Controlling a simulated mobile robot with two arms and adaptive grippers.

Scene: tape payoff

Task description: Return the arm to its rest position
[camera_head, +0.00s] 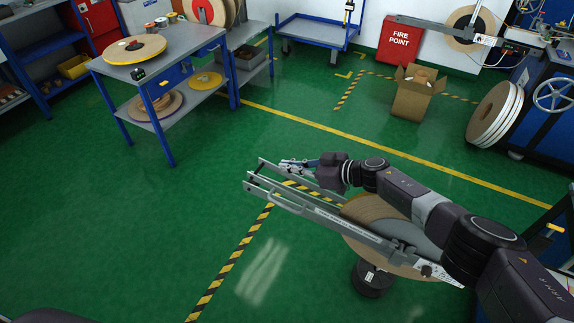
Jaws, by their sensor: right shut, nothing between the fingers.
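My right arm comes in from the right, and my right gripper (295,165) is shut and empty. It is by the far end of a long pale metal arm (345,226) made of two parallel rails joined by cross rods. In the picture the gripper overlaps the rear rail; I cannot tell whether it touches. The metal arm slants from the lower right up to the left, in front of a large tan tape reel (372,212) with a grey centre. My forearm hides part of the reel. My left gripper is not in view.
A round black base (371,279) stands under the reel. Yellow-black floor tape (237,255) runs beside it. A blue-legged table (190,58) with reels is upper left. An open cardboard box (412,98) and a red fire-point board (401,39) are behind. The green floor at left is clear.

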